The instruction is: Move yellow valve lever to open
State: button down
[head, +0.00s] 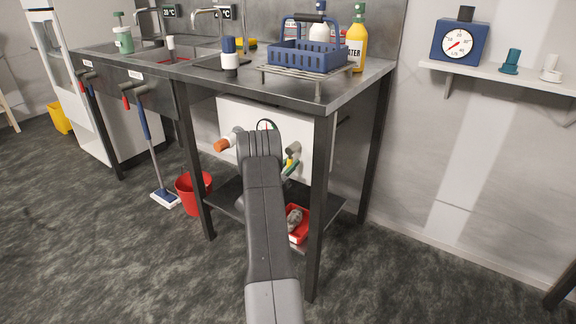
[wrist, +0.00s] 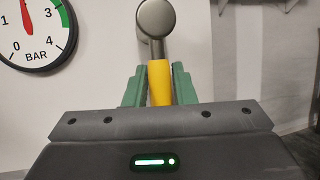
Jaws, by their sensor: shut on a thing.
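The yellow valve lever (wrist: 160,82) stands in the middle of the wrist view, below the round grey end of a metal pipe fitting (wrist: 155,19). My gripper (wrist: 159,84) has its green fingers on both sides of the lever and is shut on it. In the head view a small part of the yellow lever (head: 289,161) shows to the right of my arm, below the grey fitting (head: 294,148). The green fingertips (head: 290,168) of my gripper are beside it, and my arm hides the rest. The lower end of the lever is hidden by the gripper body.
A pressure gauge (wrist: 31,28) is on the white panel (head: 318,130), left of the fitting. An orange-ended fitting (head: 222,145) sticks out left of my arm. Dark bench legs (head: 320,215) stand close by. A red tray (head: 299,232) lies on the lower shelf.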

jog(key=shift+s+d+f+n, duration=0.1)
jog(key=shift+s+d+n, duration=0.05)
jog(key=shift+n, duration=0.35)
jog(key=c, duration=1.2)
grip_release()
jog(key=p+v, duration=0.2)
jog(key=v, duration=1.1)
jog(key=shift+s+f, duration=0.2)
jog(key=shift+s, duration=0.1)
jog(key=b+x, duration=0.2)
jog(key=x, duration=1.1)
jog(key=shift+w+r, duration=0.3)
jog(key=shift+w, duration=0.05)
